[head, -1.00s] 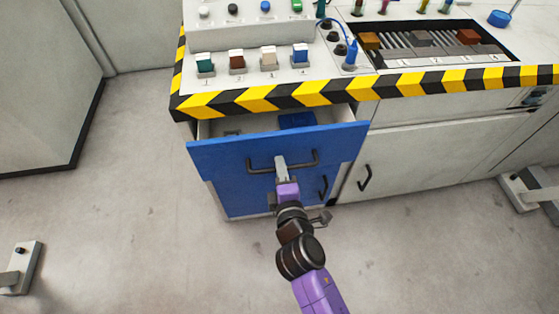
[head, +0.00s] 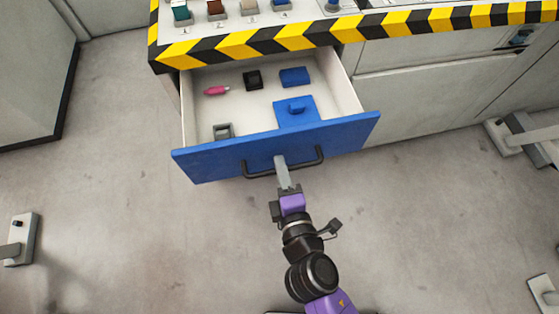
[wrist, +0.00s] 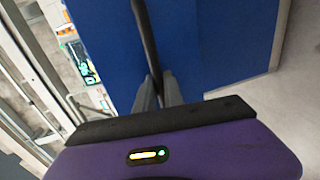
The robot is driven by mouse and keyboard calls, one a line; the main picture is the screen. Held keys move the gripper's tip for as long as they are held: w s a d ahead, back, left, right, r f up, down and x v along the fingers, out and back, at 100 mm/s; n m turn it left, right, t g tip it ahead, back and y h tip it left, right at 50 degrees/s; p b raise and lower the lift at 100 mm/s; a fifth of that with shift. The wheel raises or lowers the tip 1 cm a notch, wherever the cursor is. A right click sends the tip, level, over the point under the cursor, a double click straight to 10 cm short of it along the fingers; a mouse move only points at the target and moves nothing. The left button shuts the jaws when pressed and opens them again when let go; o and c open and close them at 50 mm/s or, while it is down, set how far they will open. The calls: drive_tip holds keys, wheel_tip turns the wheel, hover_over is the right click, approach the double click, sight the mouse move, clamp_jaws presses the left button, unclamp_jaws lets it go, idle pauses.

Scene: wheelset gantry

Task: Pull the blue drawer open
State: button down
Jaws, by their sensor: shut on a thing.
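The blue drawer (head: 335,138) stands well out from the bench in the head view, its white inside open to view. Its dark bar handle (head: 258,172) runs across the blue front. My gripper (head: 281,163) is shut on the handle near its middle. In the wrist view the two grey fingers of my gripper (wrist: 158,92) close around the dark handle bar (wrist: 146,40), with the blue drawer front (wrist: 212,45) behind it. The exact contact of the fingertips is small in the head view.
Inside the drawer lie a pink item (head: 216,91), a black block (head: 253,80), a blue block (head: 294,77), a blue piece with a knob (head: 297,110) and a grey piece (head: 223,131). The striped bench edge (head: 290,38) is above. Floor in front is clear.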

drive_tip(key=c, duration=1.5)
unclamp_jaws()
drive_tip(key=shift+o, duration=0.2)
drive_tip(key=v, duration=0.7)
drive_tip(key=shift+s, duration=0.4)
drive_tip(key=shift+d, duration=0.15)
